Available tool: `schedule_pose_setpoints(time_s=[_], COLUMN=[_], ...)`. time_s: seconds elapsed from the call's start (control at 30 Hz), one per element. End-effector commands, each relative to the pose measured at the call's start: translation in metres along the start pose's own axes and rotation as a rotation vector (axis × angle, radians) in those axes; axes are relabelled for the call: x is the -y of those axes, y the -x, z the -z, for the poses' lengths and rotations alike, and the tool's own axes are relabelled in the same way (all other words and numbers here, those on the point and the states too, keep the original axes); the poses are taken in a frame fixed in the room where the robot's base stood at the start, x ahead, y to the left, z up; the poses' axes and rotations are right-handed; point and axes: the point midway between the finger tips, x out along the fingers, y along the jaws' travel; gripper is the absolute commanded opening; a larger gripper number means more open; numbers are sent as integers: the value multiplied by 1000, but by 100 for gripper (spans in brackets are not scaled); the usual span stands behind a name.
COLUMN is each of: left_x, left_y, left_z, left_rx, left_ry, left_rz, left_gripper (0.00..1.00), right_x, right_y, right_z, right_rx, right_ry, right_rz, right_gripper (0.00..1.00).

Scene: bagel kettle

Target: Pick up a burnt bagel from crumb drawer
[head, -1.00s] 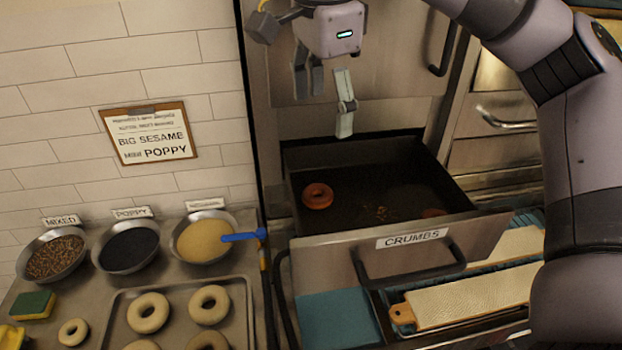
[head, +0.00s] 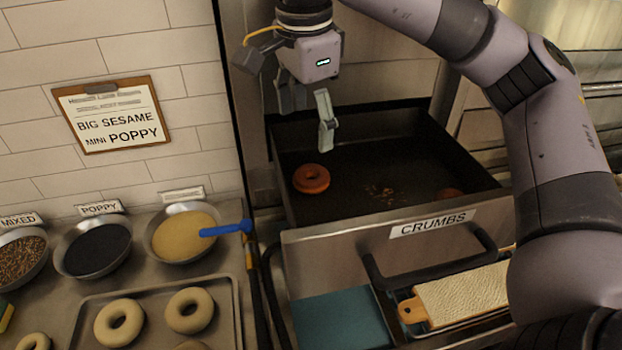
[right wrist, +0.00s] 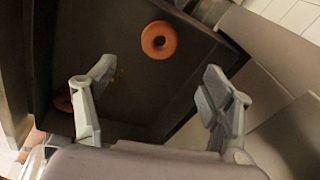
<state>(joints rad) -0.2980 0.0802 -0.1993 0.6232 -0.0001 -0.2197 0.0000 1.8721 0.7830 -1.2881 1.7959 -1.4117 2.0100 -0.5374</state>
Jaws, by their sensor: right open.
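The open crumb drawer (head: 345,225), labelled CRUMBS, has a dark inside. One brown bagel (head: 311,179) lies at its left side. A second brown bagel (head: 450,194) is partly hidden behind the drawer's front wall at the right. My right gripper (head: 307,125) is open and empty above the left rear of the drawer, apart from the left bagel and above it. In the right wrist view, one bagel (right wrist: 158,40) lies on the drawer floor, beyond and between the open fingers (right wrist: 160,105). Another bagel (right wrist: 64,102) is partly hidden behind the left finger. My left gripper is not in view.
Loose crumbs (head: 381,192) lie on the drawer floor. Left of the drawer are topping bowls (head: 92,248), a blue-handled tool (head: 226,229) and a tray of pale bagels (head: 238,300). A wooden-handled board (head: 462,295) lies below the drawer front.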

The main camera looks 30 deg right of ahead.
Motion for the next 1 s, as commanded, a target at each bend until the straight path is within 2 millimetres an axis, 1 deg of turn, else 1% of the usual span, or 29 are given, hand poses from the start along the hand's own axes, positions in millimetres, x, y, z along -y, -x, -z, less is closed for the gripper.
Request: schedule_pose_setpoints(time_s=[0.03, 0.13, 0.3, 0.4, 0.53, 0.63, 0.73, 0.8, 0.9, 1.0], left_x=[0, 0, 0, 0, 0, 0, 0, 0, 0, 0], left_y=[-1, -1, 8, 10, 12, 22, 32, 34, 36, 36], left_z=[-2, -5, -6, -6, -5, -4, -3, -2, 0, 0], left_rx=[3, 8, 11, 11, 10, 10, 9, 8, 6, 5], left_ry=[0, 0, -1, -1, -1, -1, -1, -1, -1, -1], left_rz=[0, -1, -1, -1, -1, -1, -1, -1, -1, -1], left_gripper=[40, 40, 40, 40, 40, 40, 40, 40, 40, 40], right_x=[-1, -1, 0, 0, 0, -1, -2, -1, -1, -1], right_y=[-11, -28, -56, -66, -73, -82, -97, -109, -119, -123], right_z=[0, 0, 1, 1, 1, 3, 5, 5, 5, 4], right_rx=[1, 1, -2, -1, -1, -2, -1, -1, -1, -1], right_ry=[1, 0, -1, -1, -1, 0, -1, -1, -1, -2], right_rz=[-5, -5, -3, -2, -1, -4, -5, -3, -2, 0], right_gripper=[75, 75, 75, 75, 75, 75, 75, 75, 75, 75])
